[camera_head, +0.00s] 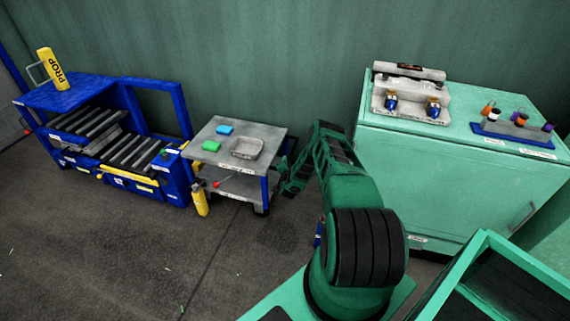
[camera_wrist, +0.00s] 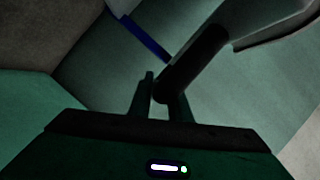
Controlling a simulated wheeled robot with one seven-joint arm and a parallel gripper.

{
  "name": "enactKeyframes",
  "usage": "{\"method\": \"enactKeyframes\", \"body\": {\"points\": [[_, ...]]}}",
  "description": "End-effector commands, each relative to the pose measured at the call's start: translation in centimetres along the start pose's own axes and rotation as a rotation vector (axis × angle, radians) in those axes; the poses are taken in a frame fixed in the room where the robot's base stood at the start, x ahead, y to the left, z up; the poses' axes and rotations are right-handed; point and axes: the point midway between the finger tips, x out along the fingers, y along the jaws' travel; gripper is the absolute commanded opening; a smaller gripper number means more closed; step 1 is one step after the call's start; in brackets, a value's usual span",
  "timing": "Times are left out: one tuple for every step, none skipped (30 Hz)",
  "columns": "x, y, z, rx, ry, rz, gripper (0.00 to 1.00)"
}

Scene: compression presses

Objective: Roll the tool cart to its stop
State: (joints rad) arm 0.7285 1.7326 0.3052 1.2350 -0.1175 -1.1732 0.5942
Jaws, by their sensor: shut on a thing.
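The tool cart (camera_head: 272,136) is a grey two-shelf trolley with blue posts and dark wheels, standing upright on the floor left of my arm. Its top carries a blue block (camera_head: 225,130), a green block (camera_head: 211,146) and a grey tray (camera_head: 247,148). My gripper (camera_head: 288,184) is at the cart's right side. In the wrist view, my gripper (camera_wrist: 162,98) is shut on a dark round bar (camera_wrist: 195,62), the cart's handle. The exact grip is dark and partly hidden. A yellow post (camera_head: 200,200) stands at the cart's left front, close to the blue frame.
A blue roller frame (camera_head: 178,110) with a yellow PROP block (camera_head: 52,69) stands left of the cart, with little gap between. A green cabinet (camera_head: 440,180) is at right, bearing a fixture (camera_head: 410,100) and a blue tray (camera_head: 510,143). The floor (camera_head: 190,265) in front is clear.

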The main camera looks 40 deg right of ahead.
Motion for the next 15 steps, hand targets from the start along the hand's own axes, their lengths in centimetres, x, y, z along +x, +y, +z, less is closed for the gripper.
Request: {"method": "enactKeyframes", "body": {"points": [[0.09,-0.58,0.50,0.009,-0.007,-0.005,0.00],[0.10,-0.59,0.50,0.009,-0.007,-0.005,0.00],[0.11,-0.61,0.50,0.010,-0.007,-0.005,0.00],[0.12,-0.62,0.50,0.010,-0.007,-0.005,0.00],[0.12,-0.64,0.50,0.011,-0.008,-0.006,0.22],[0.13,-0.64,0.48,0.011,-0.007,-0.006,0.32],[0.12,-0.60,0.45,0.011,-0.007,-0.005,0.36],[0.12,-0.55,0.40,0.010,-0.007,-0.005,0.36],[0.11,-0.49,0.33,0.009,-0.006,-0.004,0.36],[0.11,-0.45,0.29,0.009,-0.005,-0.004,0.36],[0.10,-0.42,0.26,0.008,-0.005,-0.004,0.36],[0.10,-0.39,0.23,0.008,-0.005,-0.003,0.36],[0.09,-0.36,0.21,0.007,-0.004,-0.003,0.36],[0.09,-0.34,0.19,0.007,-0.004,-0.003,0.36],[0.07,-0.32,0.18,0.007,-0.004,-0.003,0.36]]}}
